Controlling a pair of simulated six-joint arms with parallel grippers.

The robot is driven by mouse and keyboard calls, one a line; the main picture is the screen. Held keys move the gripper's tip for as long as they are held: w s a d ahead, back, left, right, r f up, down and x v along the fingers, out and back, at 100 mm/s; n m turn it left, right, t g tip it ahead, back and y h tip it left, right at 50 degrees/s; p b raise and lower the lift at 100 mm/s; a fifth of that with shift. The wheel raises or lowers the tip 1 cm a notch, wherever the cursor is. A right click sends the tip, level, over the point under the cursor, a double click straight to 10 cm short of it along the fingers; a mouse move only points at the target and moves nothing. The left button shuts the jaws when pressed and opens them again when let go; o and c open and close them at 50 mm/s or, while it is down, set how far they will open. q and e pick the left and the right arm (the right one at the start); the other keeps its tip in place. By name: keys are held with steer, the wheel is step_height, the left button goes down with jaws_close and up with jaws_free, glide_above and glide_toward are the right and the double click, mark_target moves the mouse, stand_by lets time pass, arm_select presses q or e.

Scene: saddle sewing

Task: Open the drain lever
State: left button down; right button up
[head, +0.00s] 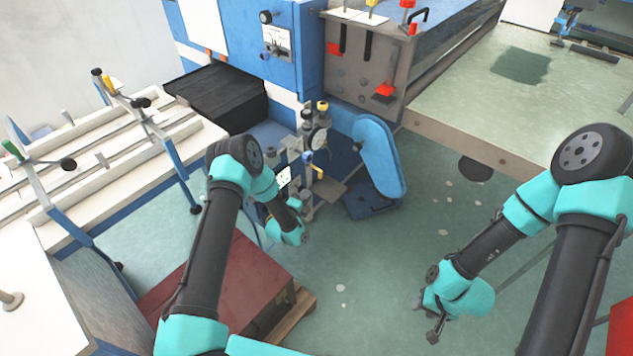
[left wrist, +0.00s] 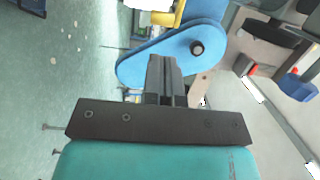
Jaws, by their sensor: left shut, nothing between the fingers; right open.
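A small machine with gauges and valves (head: 312,140) stands at the middle of the head view. A yellow lever (head: 318,168) is on its front; I cannot tell for certain that this is the drain lever. A yellow handle (left wrist: 168,18) shows at the top of the left wrist view, beyond my fingers and apart from them. My left gripper (head: 305,237) is low in front of the machine, mostly hidden by its own wrist. Its fingers (left wrist: 162,72) are together and empty in the left wrist view. My right gripper (head: 432,336) is open over the floor, far from the machine.
A blue rounded guard (head: 378,155) stands right of the machine and lies behind my left fingers in the left wrist view (left wrist: 165,58). A dark red box (head: 190,275) is beneath my left arm. A green-topped table (head: 520,95) is at right. Open floor lies between the arms.

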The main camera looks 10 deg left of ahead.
mark_target(319, 177)
arm_select(q)
steer(key=x, duration=0.8)
steer(key=shift+w+d, duration=0.1)
steer(key=shift+w, duration=0.25)
